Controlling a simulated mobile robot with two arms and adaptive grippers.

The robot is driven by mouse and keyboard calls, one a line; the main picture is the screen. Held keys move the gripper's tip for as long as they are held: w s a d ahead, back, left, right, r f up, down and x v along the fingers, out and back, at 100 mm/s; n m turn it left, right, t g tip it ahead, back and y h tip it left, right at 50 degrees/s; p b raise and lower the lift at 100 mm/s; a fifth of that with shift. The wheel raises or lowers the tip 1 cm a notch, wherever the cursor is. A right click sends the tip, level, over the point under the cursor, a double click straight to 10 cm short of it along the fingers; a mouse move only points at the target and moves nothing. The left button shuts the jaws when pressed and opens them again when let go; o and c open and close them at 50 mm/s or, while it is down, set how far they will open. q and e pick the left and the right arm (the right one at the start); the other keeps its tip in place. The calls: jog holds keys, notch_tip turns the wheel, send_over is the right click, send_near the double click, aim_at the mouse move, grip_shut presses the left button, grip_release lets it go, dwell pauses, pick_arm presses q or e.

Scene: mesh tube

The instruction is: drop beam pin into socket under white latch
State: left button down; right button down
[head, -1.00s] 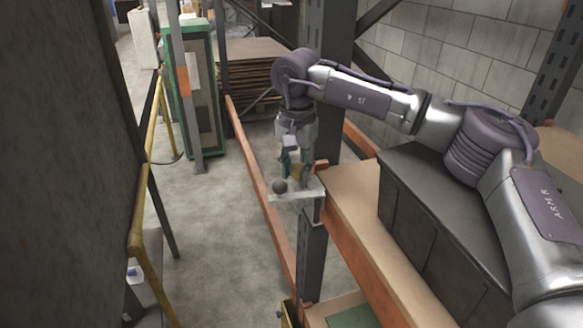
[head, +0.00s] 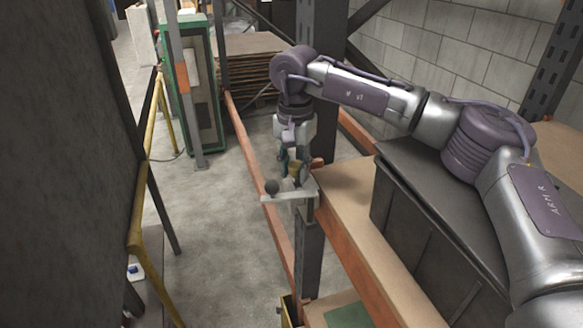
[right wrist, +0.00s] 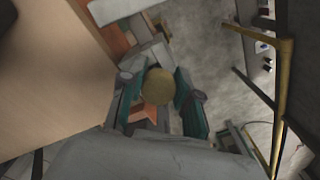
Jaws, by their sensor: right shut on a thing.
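The beam pin shows as a brass round end (right wrist: 159,86) in the right wrist view, between the green finger pads of my right gripper (right wrist: 160,100). In the head view the brass (head: 295,170) shows small between the fingers. My right gripper (head: 293,162) is shut on the pin, pointing down just above the white latch (head: 284,198). The latch is a pale bar with a dark ball knob (head: 271,187), at the top of the grey post by the shelf's end. The socket is hidden; I cannot tell whether the pin's lower end is in it. My left gripper is out of view.
An orange beam (head: 258,170) runs past the post. A wooden shelf (head: 352,195) with dark bins (head: 420,225) lies to the right. A yellow rail (head: 137,215) stands at the left, with open concrete floor (head: 210,235) between.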

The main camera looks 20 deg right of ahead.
jog(key=shift+w+d+r+p, duration=0.2)
jog(key=shift+w+d+p, duration=0.1)
jog(key=shift+d, duration=0.1)
jog(key=shift+r+y, duration=0.1)
jog(key=shift+y, duration=0.2)
jog(key=shift+w+d+g+y+p, duration=0.15)
jog(key=shift+g+y+p, duration=0.15)
jog(key=shift+g+p, duration=0.25)
jog(key=shift+s+a+f, duration=0.2)
jog(key=shift+s+a, duration=0.05)
dwell(0.5)
jog(key=shift+f+b, duration=0.45)
jog(key=shift+f, duration=0.2)
dwell(0.3)
jog(key=shift+f, duration=0.1)
